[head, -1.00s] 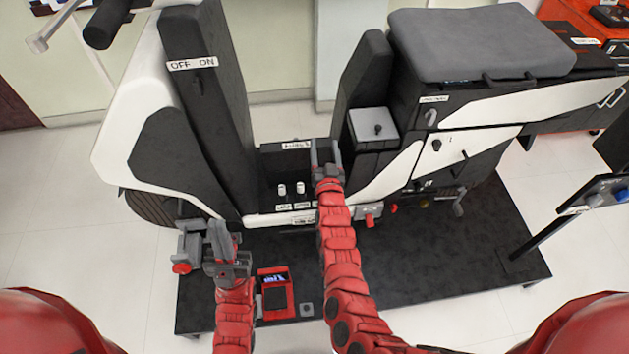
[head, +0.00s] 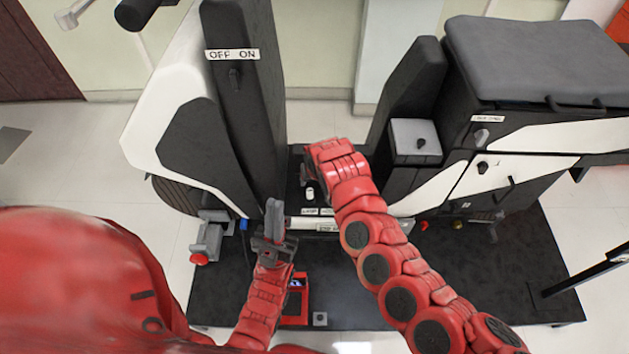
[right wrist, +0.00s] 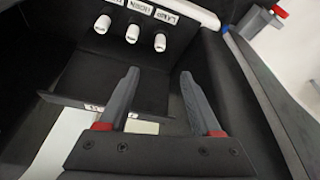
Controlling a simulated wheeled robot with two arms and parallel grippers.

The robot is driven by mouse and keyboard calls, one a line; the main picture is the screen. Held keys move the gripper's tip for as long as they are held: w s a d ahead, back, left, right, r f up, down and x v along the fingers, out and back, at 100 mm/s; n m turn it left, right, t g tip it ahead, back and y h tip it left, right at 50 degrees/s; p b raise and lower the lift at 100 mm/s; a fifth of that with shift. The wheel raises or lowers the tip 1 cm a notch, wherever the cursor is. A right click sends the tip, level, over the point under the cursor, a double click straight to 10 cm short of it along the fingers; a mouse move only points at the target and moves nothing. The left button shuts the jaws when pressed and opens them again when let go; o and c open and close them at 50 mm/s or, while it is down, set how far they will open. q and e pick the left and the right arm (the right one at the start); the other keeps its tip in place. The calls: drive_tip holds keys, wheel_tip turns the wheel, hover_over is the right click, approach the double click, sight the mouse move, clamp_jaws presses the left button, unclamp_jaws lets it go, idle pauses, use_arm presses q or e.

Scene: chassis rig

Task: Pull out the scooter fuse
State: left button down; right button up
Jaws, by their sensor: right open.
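Three white fuse-like plugs stand in a row in the dark footwell of the scooter (head: 185,140), in the right wrist view: a right one (right wrist: 160,42), a middle one (right wrist: 132,34) and a left one (right wrist: 102,24). Labels beside them appear to read LAMP and HORN; the third is cut off. One white plug (head: 310,193) shows in the head view. My right gripper (right wrist: 160,74) is open and empty, its fingertips just short of the plugs and apart from them. In the head view my right wrist hides its fingers. My left gripper (head: 273,212) is lower left of the footwell; its finger gap is unclear.
The tall OFF/ON panel (head: 235,85) rises left of the footwell, and the seat housing (head: 530,110) stands to the right. A grey box with a black knob (head: 415,137) is nearby. A red device (head: 296,300) lies on the dark platform (head: 480,285) beside my left arm.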

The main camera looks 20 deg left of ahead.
drive_tip(key=b, duration=1.4)
approach(310, 190)
wheel_tip(310, 190, down, 2)
drive_tip(key=b+x, duration=0.2)
drive_tip(key=x, duration=0.6)
drive_tip(key=shift+w+a+f, duration=0.2)
clamp_jaws()
drive_tip(key=shift+r, duration=0.15)
drive_tip(key=shift+r+p, duration=2.2)
drive_tip(key=shift+r, duration=0.25)
drive_tip(key=shift+r+p, duration=2)
drive_tip(key=shift+r, duration=0.45)
